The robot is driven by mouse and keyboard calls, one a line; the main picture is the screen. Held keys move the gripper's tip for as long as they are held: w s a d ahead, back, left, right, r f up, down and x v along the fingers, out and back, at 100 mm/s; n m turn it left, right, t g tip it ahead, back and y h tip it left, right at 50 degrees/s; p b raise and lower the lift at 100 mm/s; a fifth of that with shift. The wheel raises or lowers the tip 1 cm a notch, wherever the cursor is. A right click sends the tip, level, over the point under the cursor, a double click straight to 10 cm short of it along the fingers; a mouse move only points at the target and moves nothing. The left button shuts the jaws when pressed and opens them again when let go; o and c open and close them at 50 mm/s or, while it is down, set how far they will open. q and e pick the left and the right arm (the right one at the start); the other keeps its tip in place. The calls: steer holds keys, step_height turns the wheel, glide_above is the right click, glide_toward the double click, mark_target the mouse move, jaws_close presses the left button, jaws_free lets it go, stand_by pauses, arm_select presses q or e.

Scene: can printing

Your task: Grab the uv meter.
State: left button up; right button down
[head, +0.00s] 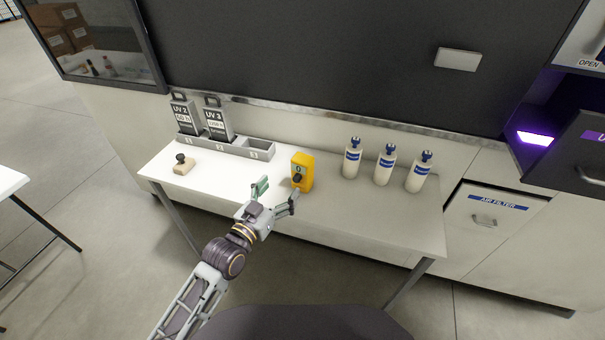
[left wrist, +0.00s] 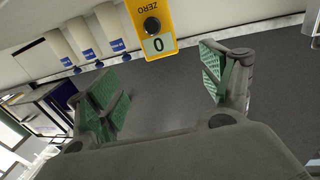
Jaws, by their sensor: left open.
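The uv meter is a yellow box (head: 303,170) with a dark knob, standing upright on the white table near its front middle. In the left wrist view the yellow meter (left wrist: 157,30) shows a black knob, the word ZERO and a display reading 0. My left gripper (head: 276,194) is open and empty, just in front and to the left of the meter. In the left wrist view its green-padded fingers (left wrist: 165,88) are spread wide, with the meter beyond and between them, apart from both pads. My right gripper is not in view.
Several white bottles with blue caps (head: 384,165) stand right of the meter on the table (head: 350,208). A grey rack (head: 255,150) holds UV 2 (head: 183,117) and UV 3 (head: 216,124) units at the back left. A stamp (head: 184,164) lies at the left.

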mark_target(299, 167)
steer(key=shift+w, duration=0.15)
arm_select(q)
steer(key=shift+x, duration=4.15)
steer(key=shift+w+f, duration=0.1)
steer(key=shift+w, duration=0.05)
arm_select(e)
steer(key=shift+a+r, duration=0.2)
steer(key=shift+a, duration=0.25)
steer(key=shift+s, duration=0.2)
